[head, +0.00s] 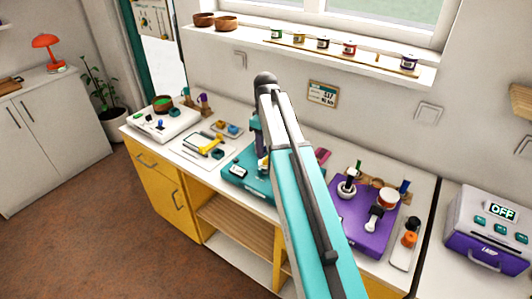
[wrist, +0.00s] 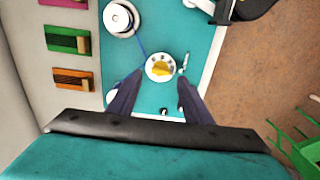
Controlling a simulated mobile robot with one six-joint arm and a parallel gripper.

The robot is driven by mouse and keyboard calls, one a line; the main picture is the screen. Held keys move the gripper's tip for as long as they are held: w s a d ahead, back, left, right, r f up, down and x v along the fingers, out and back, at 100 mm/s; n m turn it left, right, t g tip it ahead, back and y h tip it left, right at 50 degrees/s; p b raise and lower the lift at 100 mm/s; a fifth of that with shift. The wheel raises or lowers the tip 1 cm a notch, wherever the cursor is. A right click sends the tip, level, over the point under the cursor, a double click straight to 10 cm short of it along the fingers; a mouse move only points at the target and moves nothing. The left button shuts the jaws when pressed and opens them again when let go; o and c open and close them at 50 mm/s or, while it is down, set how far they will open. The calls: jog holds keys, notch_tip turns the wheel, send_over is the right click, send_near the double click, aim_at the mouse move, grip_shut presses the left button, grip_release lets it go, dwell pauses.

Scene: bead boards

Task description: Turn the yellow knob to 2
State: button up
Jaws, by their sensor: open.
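The yellow knob (wrist: 160,69) sits in the middle of a round white dial with small dark marks, on a teal board (wrist: 150,100). The marks are too small to read, so I cannot tell the knob's setting. My gripper (wrist: 160,78) is open, with its dark fingers on the left and right of the dial and nothing held between them. I cannot tell how far above the board the fingertips are. In the head view the teal board (head: 236,177) lies on the bench, and my arm hides much of it and most of my gripper.
On the board are a white round part (wrist: 118,18) with a blue cord and a small metal lever (wrist: 184,63) right of the dial. Pink, green and orange blocks (wrist: 68,79) lie left. A purple board (head: 362,238) with upright parts stands right of my arm.

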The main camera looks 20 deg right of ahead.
aim_at(266, 158)
jog(key=shift+f+p, duration=0.35)
jog(key=shift+f, duration=1.55)
